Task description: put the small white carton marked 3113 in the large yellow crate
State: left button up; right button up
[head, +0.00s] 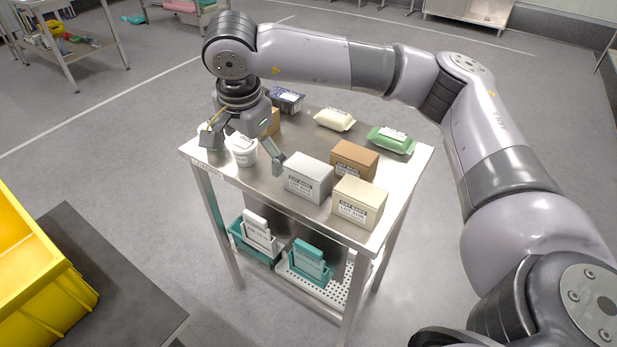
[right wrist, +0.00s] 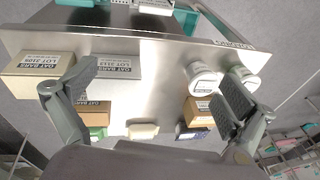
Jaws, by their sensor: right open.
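The white carton (head: 308,178) stands on the steel table, label facing the front edge. In the right wrist view, the white carton (right wrist: 118,68) seems to read lot 3113, though the print is small. My right gripper (head: 243,152) is open and empty, above the table to the left of this carton, with a white tub (head: 242,150) beneath and between its fingers. The gripper's spread fingers also show in the right wrist view (right wrist: 155,100). The large yellow crate (head: 35,265) is at the left edge, partly cut off. My left gripper is not in view.
A cream carton (head: 358,203) and a brown carton (head: 354,160) stand close to the white one. Another brown box (right wrist: 201,108), a second tub (right wrist: 244,78) and several packs are on the table (head: 225,172). Teal bins (head: 307,265) are on the lower shelf. The crate stands on a dark table (head: 125,285).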

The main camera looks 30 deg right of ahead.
aim_at(310, 165)
jog(key=s+d+r+g+h, duration=0.1)
jog(key=s+d+r+h, duration=0.2)
jog(key=d, duration=0.5)
jog(key=shift+n, duration=0.3)
jog(key=x, duration=1.1)
jog(key=shift+w+b, duration=0.1)
jog(key=shift+b, duration=0.25)
jog(key=shift+a+p+x, duration=0.1)
jog(key=shift+p+x, duration=0.15)
jog(key=shift+x, duration=1.25)
jog(key=shift+a+p+x, duration=0.15)
jog(key=shift+p+x, duration=0.05)
jog(key=shift+x, duration=1.35)
jog(key=c, duration=1.2)
jog(key=shift+w, duration=0.1)
jog(key=shift+c, duration=0.8)
jog(key=shift+r, duration=0.15)
